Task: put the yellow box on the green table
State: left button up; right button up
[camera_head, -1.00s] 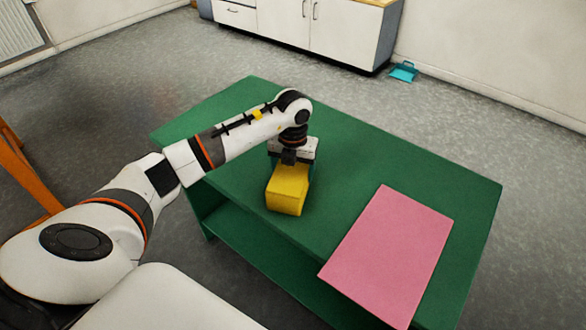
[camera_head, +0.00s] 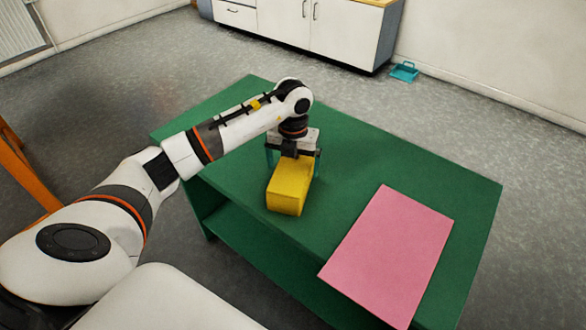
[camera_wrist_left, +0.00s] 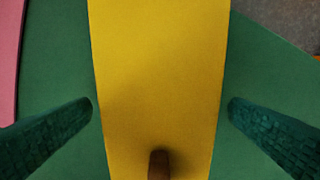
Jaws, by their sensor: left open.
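The yellow box (camera_head: 289,190) rests on the green table (camera_head: 350,165), near its left front edge. My left gripper (camera_head: 293,162) is open over the box's far end, its fingers spread to either side. In the left wrist view, the yellow box (camera_wrist_left: 158,70) runs up the middle between the two dark green fingers (camera_wrist_left: 160,108), with a gap on each side. A small brown piece (camera_wrist_left: 159,165) shows over the box at the bottom of that view; I cannot tell what it is. My right gripper is not in view.
A flat pink sheet (camera_head: 390,255) lies on the table to the right of the box. The table top behind and right of the box is clear. An orange frame (camera_head: 25,175) stands at the left. White cabinets (camera_head: 315,30) and a teal dustpan (camera_head: 403,71) are at the back.

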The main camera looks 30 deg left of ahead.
pick_arm(q)
notch_tip(320, 180, up, 10)
jog(key=shift+f, duration=0.2)
